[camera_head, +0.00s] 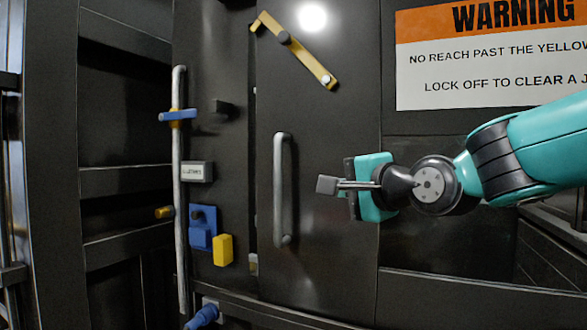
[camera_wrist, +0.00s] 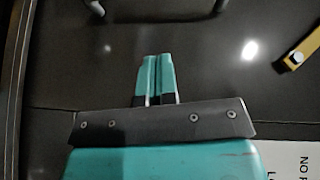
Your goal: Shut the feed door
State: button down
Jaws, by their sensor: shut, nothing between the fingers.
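The feed door (camera_head: 320,265) is a tall dark panel with a vertical grey bar handle (camera_head: 283,190) near its left edge. A narrow gap with pale bits shows along that edge; I cannot tell how far the door stands from its frame. A yellow latch bar (camera_head: 297,52) lies slanted across the door's upper part. My gripper (camera_head: 327,185) is shut and empty, in front of the door and just right of the handle. In the wrist view, the shut fingers (camera_wrist: 156,58) point toward the handle (camera_wrist: 160,17) at the top, apart from it in the picture.
A warning sign (camera_head: 490,55) is on the panel at the upper right. Left of the door are a vertical grey rod (camera_head: 181,230) with a blue clamp (camera_head: 177,115), a blue block (camera_head: 203,228) and a yellow block (camera_head: 223,250). Dark frame bars stand at the far left.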

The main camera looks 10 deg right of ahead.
jog(key=shift+m+t, duration=0.7)
jog(key=shift+m, duration=0.1)
jog(key=w+a+r+p, duration=0.1)
jog(key=w+p, duration=0.1)
jog(key=w, duration=0.1)
jog(key=w+a+r+p, duration=0.1)
jog(key=w+p, duration=0.1)
jog(key=w, duration=0.2)
jog(key=w+a+p, duration=0.1)
jog(key=w+p, duration=0.1)
jog(key=w, duration=0.1)
jog(key=shift+w+a+r, duration=0.2)
jog(key=shift+a+r, duration=0.1)
jog(key=shift+r, duration=0.1)
jog(key=a+p, duration=0.1)
jog(key=a, duration=0.1)
jog(key=w+a+p, duration=0.1)
jog(key=shift+w+a+f, duration=0.2)
jog(key=shift+a, duration=0.15)
